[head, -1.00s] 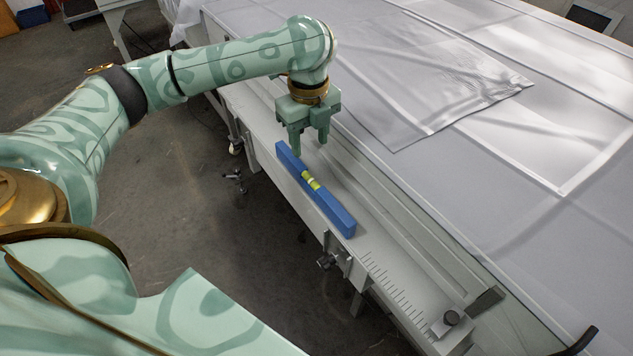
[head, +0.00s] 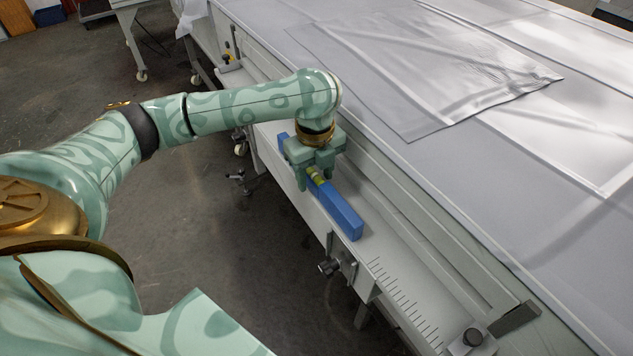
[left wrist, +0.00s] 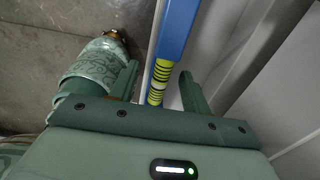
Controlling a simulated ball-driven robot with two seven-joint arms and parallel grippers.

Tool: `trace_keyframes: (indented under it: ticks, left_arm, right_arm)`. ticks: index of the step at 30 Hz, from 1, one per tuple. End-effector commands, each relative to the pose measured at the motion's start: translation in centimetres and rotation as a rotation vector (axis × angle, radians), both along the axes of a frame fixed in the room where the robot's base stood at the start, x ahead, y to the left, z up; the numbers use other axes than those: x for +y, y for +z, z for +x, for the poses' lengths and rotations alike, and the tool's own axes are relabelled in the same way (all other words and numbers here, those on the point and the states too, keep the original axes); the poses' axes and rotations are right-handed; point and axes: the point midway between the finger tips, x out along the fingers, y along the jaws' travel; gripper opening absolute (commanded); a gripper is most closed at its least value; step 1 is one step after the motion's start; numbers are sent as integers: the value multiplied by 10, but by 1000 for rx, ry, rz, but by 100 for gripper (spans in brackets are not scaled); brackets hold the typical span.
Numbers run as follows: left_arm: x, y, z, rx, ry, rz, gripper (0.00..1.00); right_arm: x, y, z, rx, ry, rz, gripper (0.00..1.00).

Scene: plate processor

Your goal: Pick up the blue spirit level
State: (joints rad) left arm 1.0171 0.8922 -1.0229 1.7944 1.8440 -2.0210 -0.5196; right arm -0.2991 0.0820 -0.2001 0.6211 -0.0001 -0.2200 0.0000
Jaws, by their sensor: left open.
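The blue spirit level (head: 342,215) lies lengthwise on the narrow grey ledge along the machine's near side. Its yellow-green vial section shows just below my left gripper (head: 315,180). The gripper is open and low over the middle of the level, with its fingers on either side of it. In the left wrist view the level (left wrist: 176,35) runs up between the two fingers (left wrist: 159,80), its banded yellow vial near them. Whether the fingers touch it cannot be told. The gripper covers part of the level in the head view. My right gripper is not in view.
The broad table (head: 480,170) with a shiny grey sheet (head: 430,80) lies to the right.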

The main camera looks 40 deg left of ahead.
Motion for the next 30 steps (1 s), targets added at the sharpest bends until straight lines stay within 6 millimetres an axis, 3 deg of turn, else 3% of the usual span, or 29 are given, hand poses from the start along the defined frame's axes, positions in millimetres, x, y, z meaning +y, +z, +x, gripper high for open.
trace_keyframes:
  ticks: [1, 6, 19, 25, 30]
  left_arm:
    - [0, 1, 0, -1, 0, 0, 47]
    - [0, 1, 0, -1, 0, 0, 0]
    - [0, 11, 0, -3, 0, 0, 0]
    - [-2, 45, -1, -7, 0, -2, 0]
    - [-25, 83, -22, -8, -4, -1, 0]
  right_arm:
    - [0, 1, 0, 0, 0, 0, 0]
    - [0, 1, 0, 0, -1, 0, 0]
    - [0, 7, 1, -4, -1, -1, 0]
    - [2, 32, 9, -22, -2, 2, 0]
    - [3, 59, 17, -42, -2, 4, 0]
